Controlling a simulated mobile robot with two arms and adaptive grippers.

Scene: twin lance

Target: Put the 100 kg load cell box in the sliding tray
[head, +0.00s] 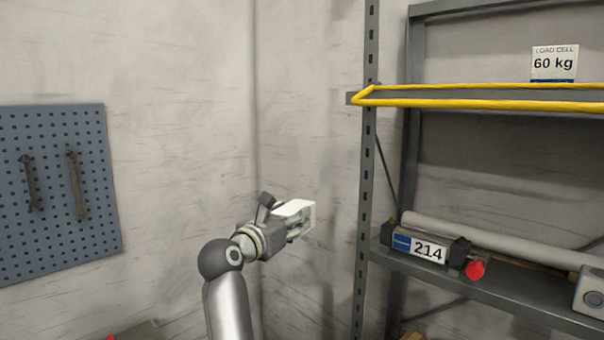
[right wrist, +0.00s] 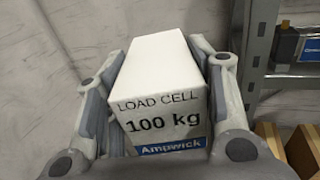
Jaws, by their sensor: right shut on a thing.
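The 100 kg load cell box (right wrist: 160,105) is white, with black lettering and a blue Ampwick strip. In the right wrist view it sits between both fingers of my right gripper (right wrist: 160,75), which is shut on it. In the head view my right gripper (head: 296,222) holds the box (head: 297,208) in the air, left of the rack's front post. The gripper partly hides the box there. I cannot make out a sliding tray for certain. My left gripper is not in view.
A grey rack post (head: 368,190) stands right of my gripper. A yellow bar (head: 480,104) edges the upper shelf, where a 60 kg box (head: 554,64) stands. A device marked 214 (head: 428,249) lies on the lower shelf (head: 500,290). A pegboard (head: 55,190) hangs at left.

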